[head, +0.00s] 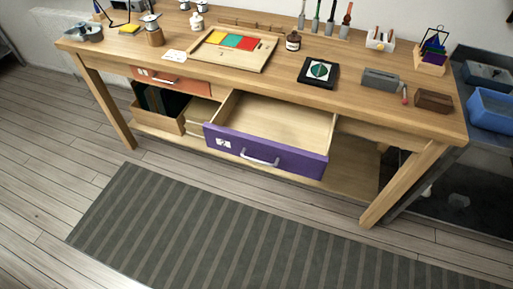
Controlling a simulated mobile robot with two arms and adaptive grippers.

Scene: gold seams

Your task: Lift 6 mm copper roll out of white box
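A small white box (379,43) stands on the wooden workbench near its back edge, right of centre. Small things show inside it, too small to tell apart. I cannot make out which of them is the 6 mm copper roll. Neither my left nor my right gripper is in the head view.
The wooden workbench (300,93) has an open, empty purple-fronted drawer (265,150) jutting out at its front. A tray with coloured squares (215,60), a brown bottle (293,40), a black square pad (306,82), a grey block (380,79) and a rack with blue triangles (432,57) stand on top. A striped rug (220,230) lies in front.

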